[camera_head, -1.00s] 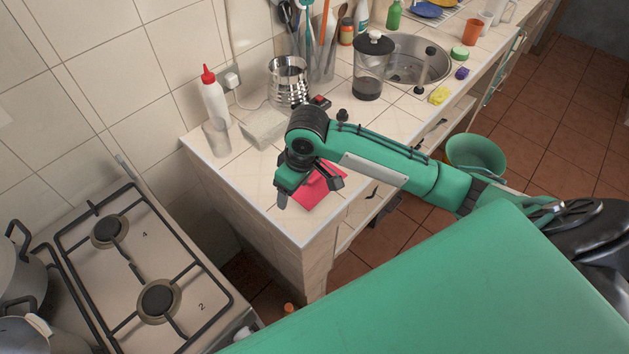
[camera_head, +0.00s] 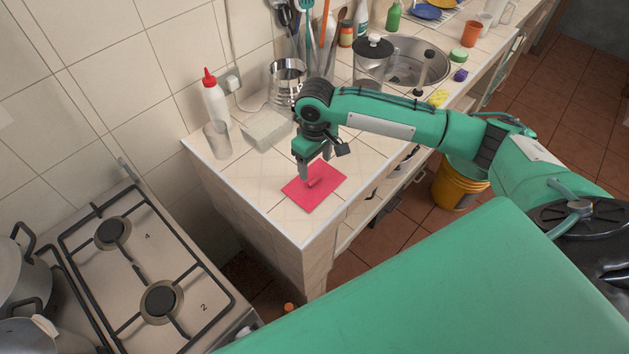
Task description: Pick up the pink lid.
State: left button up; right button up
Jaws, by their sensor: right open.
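The pink lid (camera_head: 322,193) is a flat, rectangular piece with a small raised handle in its middle. It lies on the tiled counter near the front left corner. My right gripper (camera_head: 316,169) points down just above the far part of the lid, close to the handle. It is open, and its fingers hide a little of the lid's far edge. I cannot tell whether the fingertips touch the lid. My left gripper is not in view.
A pale rectangular container (camera_head: 267,130), a clear glass (camera_head: 217,140) and a red-capped white bottle (camera_head: 214,100) stand behind the lid. A metal pot (camera_head: 287,75) and a French press (camera_head: 371,62) are farther back. The gas stove (camera_head: 140,270) is at lower left.

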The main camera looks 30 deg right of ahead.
aim_at(314, 179)
jog(key=shift+f, duration=0.75)
jog(key=f+p, duration=0.1)
jog(key=f, duration=0.2)
jog(key=f+p, duration=0.1)
jog(key=shift+w+f+p, duration=0.3)
jog(key=shift+f, duration=0.35)
jog(key=c, duration=1.1)
jog(key=shift+o, duration=0.2)
